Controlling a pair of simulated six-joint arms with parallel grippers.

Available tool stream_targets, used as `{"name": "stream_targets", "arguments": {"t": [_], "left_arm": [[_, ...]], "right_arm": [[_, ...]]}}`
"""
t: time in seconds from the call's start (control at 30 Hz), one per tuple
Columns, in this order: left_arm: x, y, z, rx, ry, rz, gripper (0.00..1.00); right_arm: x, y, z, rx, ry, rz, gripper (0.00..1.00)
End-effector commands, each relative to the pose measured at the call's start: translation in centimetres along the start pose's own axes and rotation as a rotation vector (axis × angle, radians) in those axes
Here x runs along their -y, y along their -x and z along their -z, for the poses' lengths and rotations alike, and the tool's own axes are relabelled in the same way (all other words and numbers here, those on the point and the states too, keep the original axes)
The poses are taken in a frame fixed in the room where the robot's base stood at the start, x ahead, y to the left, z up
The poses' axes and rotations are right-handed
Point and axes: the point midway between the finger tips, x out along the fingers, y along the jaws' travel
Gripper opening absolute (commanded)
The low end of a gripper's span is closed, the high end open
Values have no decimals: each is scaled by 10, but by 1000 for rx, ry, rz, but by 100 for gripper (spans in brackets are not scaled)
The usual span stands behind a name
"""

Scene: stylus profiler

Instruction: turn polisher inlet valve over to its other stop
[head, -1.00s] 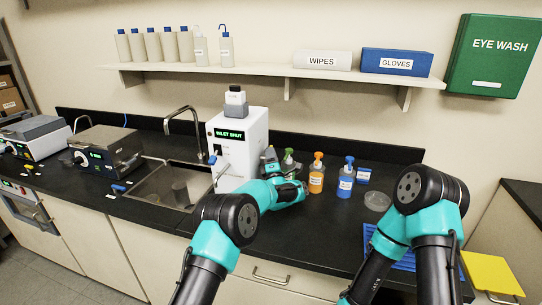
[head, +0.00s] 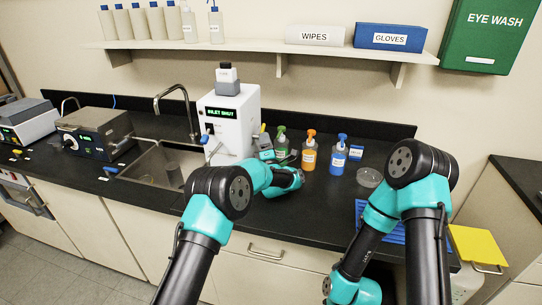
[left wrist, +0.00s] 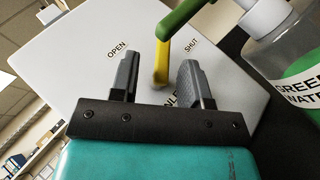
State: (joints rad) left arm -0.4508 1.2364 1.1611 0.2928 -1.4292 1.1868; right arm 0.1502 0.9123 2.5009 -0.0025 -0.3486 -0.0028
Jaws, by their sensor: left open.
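The polisher is a white box (head: 245,100) on the bench in the head view; its display (head: 228,113) reads INLET SHUT. Its inlet valve has a yellow lever (head: 263,128) on the right side. In the left wrist view the lever (left wrist: 162,62) stands out from a panel marked OPEN and SHUT, on the SHUT side. My left gripper (head: 266,151) is open, close to that panel. In the left wrist view its fingers (left wrist: 157,68) appear on either side of the lever; depth is unclear. My right gripper is out of view.
A green-topped bottle (head: 281,146) stands right beside the valve; its green spout (left wrist: 186,18) overlaps the lever's end in the wrist view. Orange-topped (head: 309,158) and blue-topped (head: 338,160) bottles stand farther right. A sink (head: 155,166) lies left of the polisher.

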Motion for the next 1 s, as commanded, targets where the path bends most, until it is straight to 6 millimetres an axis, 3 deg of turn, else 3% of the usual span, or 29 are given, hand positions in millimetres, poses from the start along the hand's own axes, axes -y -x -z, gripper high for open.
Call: {"name": "stream_targets", "arguments": {"t": [0.6,1.0], "left_arm": [[-50,79,-14,2,1,0,43],[-58,93,-15,0,1,-1,43]], "right_arm": [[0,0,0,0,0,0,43],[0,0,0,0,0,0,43]]}}
